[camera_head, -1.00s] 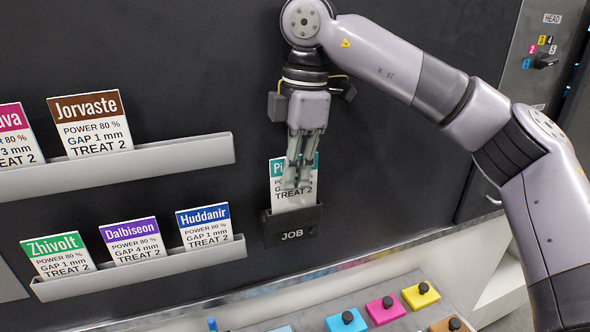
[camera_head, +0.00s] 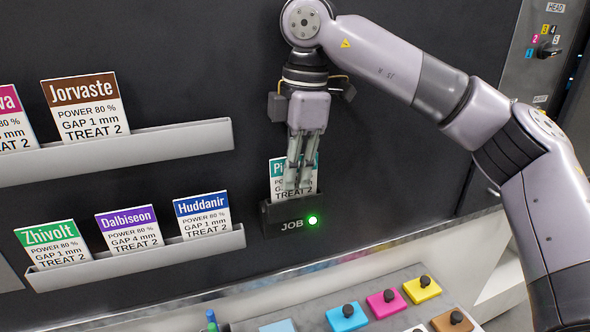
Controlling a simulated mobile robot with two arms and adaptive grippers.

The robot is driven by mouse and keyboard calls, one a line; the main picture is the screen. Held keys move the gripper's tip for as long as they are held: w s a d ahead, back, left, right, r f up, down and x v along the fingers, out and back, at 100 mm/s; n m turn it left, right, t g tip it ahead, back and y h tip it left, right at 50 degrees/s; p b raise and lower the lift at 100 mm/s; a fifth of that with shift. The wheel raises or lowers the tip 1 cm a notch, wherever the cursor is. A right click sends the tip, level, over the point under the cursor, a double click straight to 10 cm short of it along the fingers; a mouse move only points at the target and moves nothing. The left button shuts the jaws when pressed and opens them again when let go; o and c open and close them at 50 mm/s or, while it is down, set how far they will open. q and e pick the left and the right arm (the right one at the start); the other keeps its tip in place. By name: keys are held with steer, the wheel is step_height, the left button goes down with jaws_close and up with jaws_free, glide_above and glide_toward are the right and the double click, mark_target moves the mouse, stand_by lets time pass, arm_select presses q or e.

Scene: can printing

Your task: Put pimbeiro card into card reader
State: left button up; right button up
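The teal-topped card (camera_head: 277,182), its name starting with "Pi" and partly hidden by my fingers, stands upright in the dark card reader (camera_head: 279,222) marked JOB. Its lower part is inside the reader's slot. A green light (camera_head: 313,220) glows on the reader's front. My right gripper (camera_head: 298,186) points down in front of the card, with its fingers close together over the card's face and their tips near the slot's top edge. Whether the fingers still pinch the card is hard to see. My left gripper is not in view.
An upper rack (camera_head: 150,148) holds the Jorvaste card (camera_head: 85,107) and another cut off at the left. A lower rack (camera_head: 150,257) holds Zhivolt (camera_head: 52,247), Dalbiseon (camera_head: 128,230) and Huddanir (camera_head: 203,216). Coloured blocks with black knobs (camera_head: 386,303) stand below. A knob panel (camera_head: 546,50) is at right.

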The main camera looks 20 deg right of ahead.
steer(key=o, duration=0.4)
steer(key=shift+r, duration=0.1)
steer(key=r, duration=0.8)
steer(key=d+r, duration=0.1)
steer(key=r, duration=0.2)
steer(key=shift+r, duration=0.4)
